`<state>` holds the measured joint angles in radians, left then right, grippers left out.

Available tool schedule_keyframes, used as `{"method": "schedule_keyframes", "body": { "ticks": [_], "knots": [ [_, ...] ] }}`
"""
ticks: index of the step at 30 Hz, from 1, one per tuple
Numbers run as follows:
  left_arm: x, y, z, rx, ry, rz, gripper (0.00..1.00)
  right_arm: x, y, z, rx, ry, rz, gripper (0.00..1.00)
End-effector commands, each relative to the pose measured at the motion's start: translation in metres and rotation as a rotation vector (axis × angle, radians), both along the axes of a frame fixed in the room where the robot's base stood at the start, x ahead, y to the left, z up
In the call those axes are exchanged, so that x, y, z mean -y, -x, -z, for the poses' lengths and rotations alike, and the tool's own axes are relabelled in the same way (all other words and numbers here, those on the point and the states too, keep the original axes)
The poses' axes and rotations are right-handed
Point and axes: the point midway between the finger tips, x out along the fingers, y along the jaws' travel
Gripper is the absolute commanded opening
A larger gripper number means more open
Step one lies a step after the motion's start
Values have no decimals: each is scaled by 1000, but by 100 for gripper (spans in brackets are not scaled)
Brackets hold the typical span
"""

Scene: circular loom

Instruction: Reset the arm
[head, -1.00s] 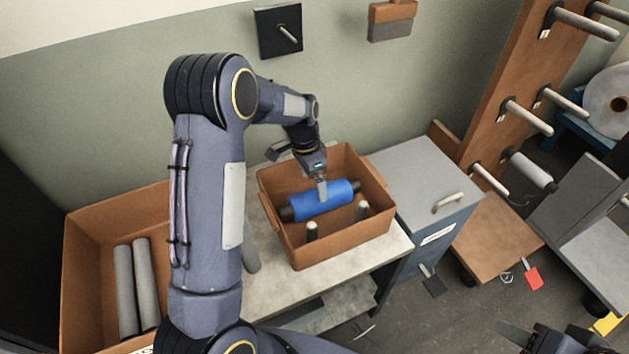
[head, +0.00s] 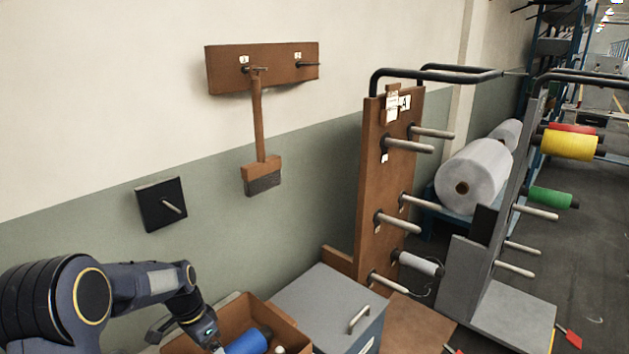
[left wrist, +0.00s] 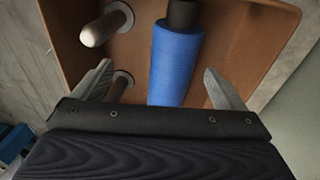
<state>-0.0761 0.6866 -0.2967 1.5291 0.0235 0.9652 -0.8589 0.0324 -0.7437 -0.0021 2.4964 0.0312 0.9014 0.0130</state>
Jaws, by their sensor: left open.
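My left arm comes in from the lower left of the head view, and its gripper (head: 214,345) is over the brown box (head: 285,328), partly cut off by the bottom edge. In the left wrist view my left gripper (left wrist: 160,90) is open, with its two fingers apart on either side of a blue spool (left wrist: 176,62). The spool lies in the brown box (left wrist: 262,50) and also shows at the bottom of the head view (head: 246,342). My right gripper is not in view.
Pale pegs (left wrist: 106,27) stand in the box beside the spool. A grey cabinet (head: 322,300) stands right of the box. Farther right are a brown peg rack (head: 372,190) and a grey rack with a yellow spool (head: 570,145). A brush (head: 261,170) hangs on the wall.

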Motion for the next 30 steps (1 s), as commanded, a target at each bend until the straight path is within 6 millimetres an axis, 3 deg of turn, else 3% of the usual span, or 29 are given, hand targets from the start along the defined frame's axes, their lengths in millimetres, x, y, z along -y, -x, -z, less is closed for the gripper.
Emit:
{"method": "schedule_keyframes", "body": {
  "ticks": [8,14,17,21,24,30],
  "knots": [
    [-3,19,-43,32,39,-98,93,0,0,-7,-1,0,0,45],
    [-4,50,-95,72,92,-223,93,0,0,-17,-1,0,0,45],
    [-3,76,-128,102,128,-303,93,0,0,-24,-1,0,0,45],
    [3,127,-176,149,191,-447,93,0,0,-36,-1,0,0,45],
    [10,167,-202,184,233,-546,93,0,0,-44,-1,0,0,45],
    [26,237,-223,248,297,-726,93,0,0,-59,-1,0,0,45]
  ]
}}
